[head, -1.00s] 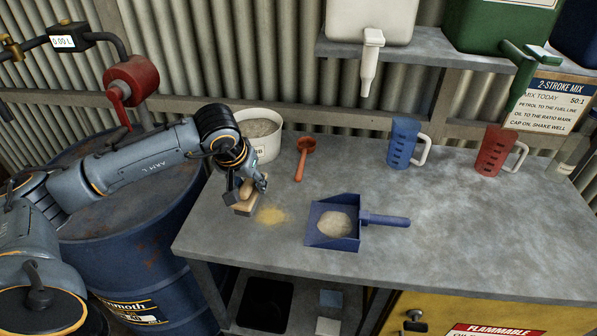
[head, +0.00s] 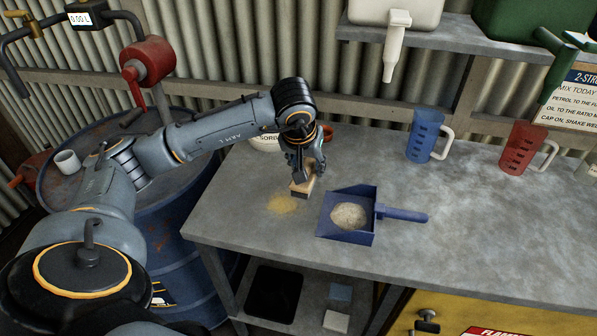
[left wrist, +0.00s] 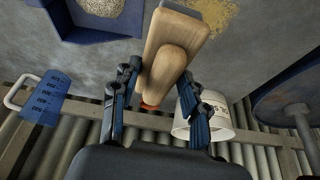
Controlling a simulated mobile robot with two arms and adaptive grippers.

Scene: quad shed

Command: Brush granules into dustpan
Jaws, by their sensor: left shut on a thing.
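My left gripper (head: 306,172) is shut on the wooden hand brush (head: 303,187), held at the bench top; it also shows in the left wrist view (left wrist: 165,98). The brush (left wrist: 172,40) has a tan wooden body and dark bristles. I cannot tell whether the bristles touch the bench. A blue dustpan (head: 403,214) lies just right of the brush, handle to the right, with a pile of pale granules (head: 348,215) in it. A thin yellowish patch (head: 284,204) of granules lies on the bench left of the brush. My right gripper is not in view.
A white tub (head: 264,143) stands behind my left gripper, partly hidden. A blue jug (head: 423,137) and a red jug (head: 522,150) stand at the back of the grey bench (head: 480,235). A blue drum (head: 180,240) stands left of the bench. The bench's right side is clear.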

